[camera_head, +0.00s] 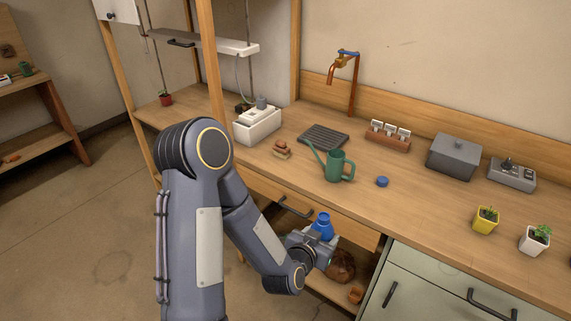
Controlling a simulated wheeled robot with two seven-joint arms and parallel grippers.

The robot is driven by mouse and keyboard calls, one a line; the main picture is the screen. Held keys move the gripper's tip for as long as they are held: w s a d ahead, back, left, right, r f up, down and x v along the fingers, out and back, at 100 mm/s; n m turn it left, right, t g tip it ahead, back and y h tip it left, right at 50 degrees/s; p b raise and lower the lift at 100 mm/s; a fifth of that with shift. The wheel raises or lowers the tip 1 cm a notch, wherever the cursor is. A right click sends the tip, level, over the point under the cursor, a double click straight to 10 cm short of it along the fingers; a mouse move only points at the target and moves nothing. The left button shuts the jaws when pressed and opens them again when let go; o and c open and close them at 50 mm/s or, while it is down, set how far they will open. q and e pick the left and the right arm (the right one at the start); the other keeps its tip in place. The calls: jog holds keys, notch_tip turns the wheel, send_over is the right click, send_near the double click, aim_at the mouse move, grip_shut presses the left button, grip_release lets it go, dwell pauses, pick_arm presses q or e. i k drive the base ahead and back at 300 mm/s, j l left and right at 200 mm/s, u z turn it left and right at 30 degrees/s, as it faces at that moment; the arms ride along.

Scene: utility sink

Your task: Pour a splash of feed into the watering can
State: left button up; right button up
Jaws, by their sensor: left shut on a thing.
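A green watering can (337,168) stands upright on the wooden counter, with its spout to the left and its handle to the right. My left gripper (323,242) is shut on a blue bottle (323,224) and holds it about upright in front of the counter's front edge, below and left of the can. The bottle's lower part is hidden by the gripper. A small round blue cap (382,182) lies on the counter right of the can. My right gripper is out of view.
A dark ribbed mat (323,136), a copper tap (346,75), a wooden rack (388,136) and a grey lidded box (454,156) are at the back. A yellow pot (485,220) and a white pot (534,239) stand at right. Stacked brown pieces (282,149) lie left of the can.

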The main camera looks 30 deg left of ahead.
aim_at(337, 159)
jog(key=i+l+u, duration=0.1)
jog(key=i+u, duration=0.15)
jog(key=u, duration=0.15)
jog(key=i+l+u, duration=0.2)
jog(key=u, duration=0.2)
jog(key=i+l+u, duration=0.25)
jog(key=u, duration=0.15)
